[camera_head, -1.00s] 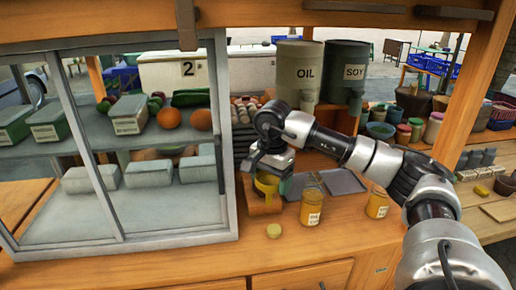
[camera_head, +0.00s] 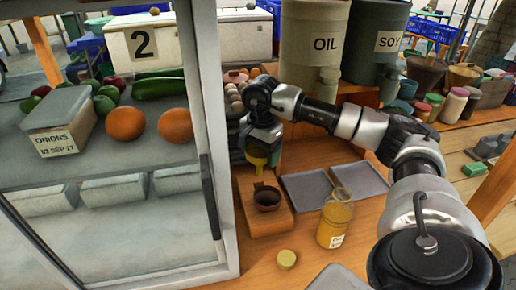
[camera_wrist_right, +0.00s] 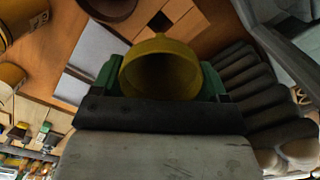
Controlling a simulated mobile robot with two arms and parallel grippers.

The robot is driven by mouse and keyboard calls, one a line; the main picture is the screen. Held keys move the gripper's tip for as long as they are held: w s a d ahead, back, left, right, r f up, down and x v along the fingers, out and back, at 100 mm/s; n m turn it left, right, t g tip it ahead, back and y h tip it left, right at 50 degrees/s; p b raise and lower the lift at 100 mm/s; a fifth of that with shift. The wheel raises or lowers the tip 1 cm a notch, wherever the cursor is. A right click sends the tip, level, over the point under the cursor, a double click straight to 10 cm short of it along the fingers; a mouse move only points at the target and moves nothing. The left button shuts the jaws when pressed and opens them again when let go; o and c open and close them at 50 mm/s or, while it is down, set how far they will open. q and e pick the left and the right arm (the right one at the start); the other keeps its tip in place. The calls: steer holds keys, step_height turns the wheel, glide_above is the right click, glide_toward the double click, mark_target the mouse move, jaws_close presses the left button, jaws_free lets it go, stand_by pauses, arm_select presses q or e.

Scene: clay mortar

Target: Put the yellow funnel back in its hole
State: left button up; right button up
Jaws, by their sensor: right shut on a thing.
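The yellow funnel (camera_head: 256,155) is held in my right gripper (camera_head: 258,142), above the back part of a small wooden stand (camera_head: 272,222). In the right wrist view the funnel's wide round mouth (camera_wrist_right: 160,72) faces the camera, between green fingers (camera_wrist_right: 160,82). A dark brown cup (camera_head: 267,198) sits in the front part of the stand. A dark square opening (camera_wrist_right: 160,22) shows on the wood beyond the funnel in the wrist view; I cannot tell if it is the funnel's hole. The funnel's lower end is hard to make out. My left gripper is not in view.
A glass cabinet (camera_head: 205,215) stands close on the left. Grey trays (camera_head: 307,190) lie to the right of the stand. The OIL container (camera_head: 312,50) stands behind my arm.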

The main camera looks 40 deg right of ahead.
mark_target(261, 174)
steer(key=shift+f, duration=0.25)
steer(key=shift+f+b, duration=0.55)
steer(key=shift+b, duration=0.05)
steer(key=shift+f+b, duration=0.5)
steer(key=shift+f, duration=0.2)
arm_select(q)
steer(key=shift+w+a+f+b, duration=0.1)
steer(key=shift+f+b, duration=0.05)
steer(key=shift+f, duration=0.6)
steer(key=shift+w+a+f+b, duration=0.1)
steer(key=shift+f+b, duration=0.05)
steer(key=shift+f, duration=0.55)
arm_select(e)
steer(key=shift+f, duration=0.45)
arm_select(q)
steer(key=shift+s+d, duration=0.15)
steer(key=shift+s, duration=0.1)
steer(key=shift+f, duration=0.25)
arm_select(e)
steer(key=shift+f, duration=0.45)
arm_select(q)
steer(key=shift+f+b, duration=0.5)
steer(key=shift+b, duration=0.25)
arm_select(e)
steer(key=shift+f, duration=0.75)
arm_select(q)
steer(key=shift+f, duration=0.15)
arm_select(e)
steer(key=shift+f, duration=0.25)
